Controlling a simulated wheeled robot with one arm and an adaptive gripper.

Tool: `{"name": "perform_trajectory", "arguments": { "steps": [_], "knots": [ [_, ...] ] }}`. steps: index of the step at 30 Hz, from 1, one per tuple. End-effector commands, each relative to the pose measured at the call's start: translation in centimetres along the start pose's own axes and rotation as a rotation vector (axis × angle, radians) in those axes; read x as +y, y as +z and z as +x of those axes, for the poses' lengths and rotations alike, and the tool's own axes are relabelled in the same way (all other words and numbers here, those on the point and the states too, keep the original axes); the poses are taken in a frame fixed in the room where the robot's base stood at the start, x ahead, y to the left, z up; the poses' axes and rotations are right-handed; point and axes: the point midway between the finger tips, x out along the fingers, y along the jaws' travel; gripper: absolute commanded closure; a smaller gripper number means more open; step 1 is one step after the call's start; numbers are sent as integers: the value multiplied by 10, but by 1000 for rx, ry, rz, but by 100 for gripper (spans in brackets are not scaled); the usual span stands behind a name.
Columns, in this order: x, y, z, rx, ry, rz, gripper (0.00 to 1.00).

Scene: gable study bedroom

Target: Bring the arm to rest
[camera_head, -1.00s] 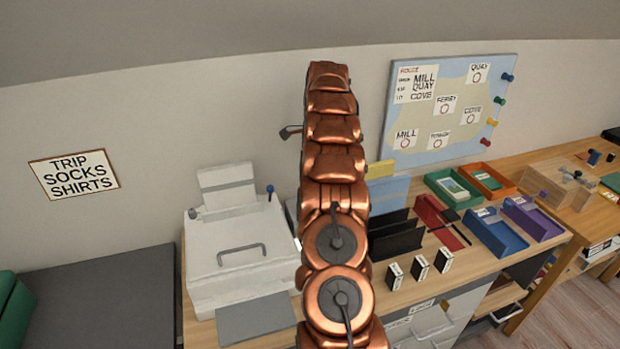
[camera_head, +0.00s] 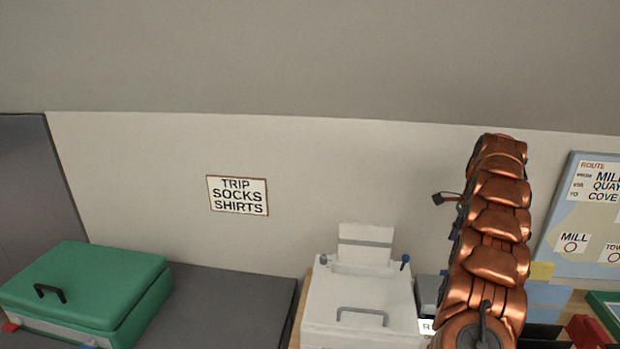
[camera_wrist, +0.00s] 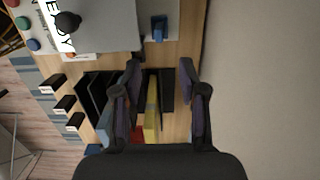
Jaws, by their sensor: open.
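My arm, a column of copper-coloured links, rises at the right of the head view. My gripper is hidden behind it there. In the wrist view my gripper (camera_wrist: 160,85) shows as two dark fingers spread apart with nothing held between them. The desk top (camera_wrist: 180,125) lies beyond the fingers, with black dividers (camera_wrist: 92,92) and a yellow item (camera_wrist: 152,110) seen past them. I cannot tell how far the fingers are above these.
The white printer-like machine (camera_head: 360,300) stands left of my arm. A green suitcase (camera_head: 90,285) lies on a dark surface (camera_head: 235,300) at left. A sign (camera_head: 237,195) and a route board (camera_head: 590,215) are on the wall. Small black boxes (camera_wrist: 52,85) stand on the desk.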

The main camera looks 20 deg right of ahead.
Motion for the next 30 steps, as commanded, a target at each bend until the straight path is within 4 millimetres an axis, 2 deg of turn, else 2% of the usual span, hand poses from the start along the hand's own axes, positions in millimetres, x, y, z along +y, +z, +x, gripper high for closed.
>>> {"name": "perform_trajectory", "arguments": {
  "steps": [5, 8, 11, 20, 30],
  "knots": [
    [2, 9, -3, -1, 1, -26, 58],
    [6, 28, -10, -4, 4, -84, 58],
    [16, 55, -17, -9, 14, -171, 58],
    [60, 136, -38, -19, 43, -461, 58],
    [132, 211, -53, -22, 78, -785, 58]
  ]
}}
